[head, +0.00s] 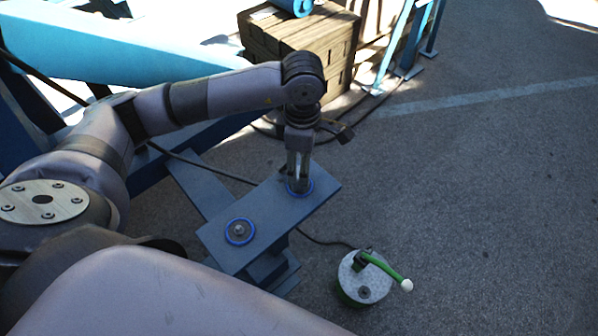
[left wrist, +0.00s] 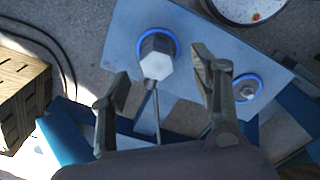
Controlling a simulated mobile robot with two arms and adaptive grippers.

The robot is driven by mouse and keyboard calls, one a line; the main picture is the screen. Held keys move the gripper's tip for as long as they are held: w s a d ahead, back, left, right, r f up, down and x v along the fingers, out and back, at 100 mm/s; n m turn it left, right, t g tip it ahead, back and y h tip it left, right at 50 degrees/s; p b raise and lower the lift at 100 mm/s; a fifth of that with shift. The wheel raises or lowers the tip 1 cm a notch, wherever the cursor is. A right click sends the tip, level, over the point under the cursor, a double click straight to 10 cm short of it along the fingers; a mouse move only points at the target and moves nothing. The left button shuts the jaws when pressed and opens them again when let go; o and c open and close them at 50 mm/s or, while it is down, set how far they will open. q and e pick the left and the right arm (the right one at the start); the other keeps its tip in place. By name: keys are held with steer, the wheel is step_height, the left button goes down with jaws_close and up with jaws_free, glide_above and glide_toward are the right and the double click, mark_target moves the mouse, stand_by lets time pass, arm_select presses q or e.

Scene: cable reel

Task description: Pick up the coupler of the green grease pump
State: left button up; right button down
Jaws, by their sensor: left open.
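The green grease pump (head: 365,280) stands on the ground at lower centre, with a grey lid and a green handle. Part of its round lid shows at the top of the left wrist view (left wrist: 250,8). A hexagonal metal piece (left wrist: 157,53), which looks like the coupler, stands over a blue ring on the plate, with a thin dark hose or rod running from it. My left gripper (head: 299,178) points down over that ring. In the left wrist view its open fingers (left wrist: 160,76) lie on either side of the piece; contact cannot be told. My right gripper is out of view.
The blue-grey plate (head: 268,212) carries a second blue ring with a small fitting (head: 240,231). A dark hose (head: 325,242) runs from the pump towards the plate. Wooden crates (head: 300,40) and blue steel beams (head: 110,50) stand behind. Open asphalt lies to the right.

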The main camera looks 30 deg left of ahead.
arm_select(q)
steer(key=shift+f, duration=0.6)
steer(key=shift+d+f+p, duration=0.1)
steer(key=shift+f+p, duration=0.2)
steer(key=shift+p, duration=0.1)
steer(key=f, duration=0.1)
steer(key=f+p, duration=0.1)
steer(key=f, duration=0.1)
steer(key=shift+w+f+p, duration=0.25)
steer(key=shift+f+p, duration=0.05)
steer(key=shift+f, duration=0.45)
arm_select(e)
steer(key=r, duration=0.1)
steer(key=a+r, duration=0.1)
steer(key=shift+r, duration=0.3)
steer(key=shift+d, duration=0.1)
arm_select(q)
steer(key=shift+c, duration=1.3)
steer(key=c, duration=1.1)
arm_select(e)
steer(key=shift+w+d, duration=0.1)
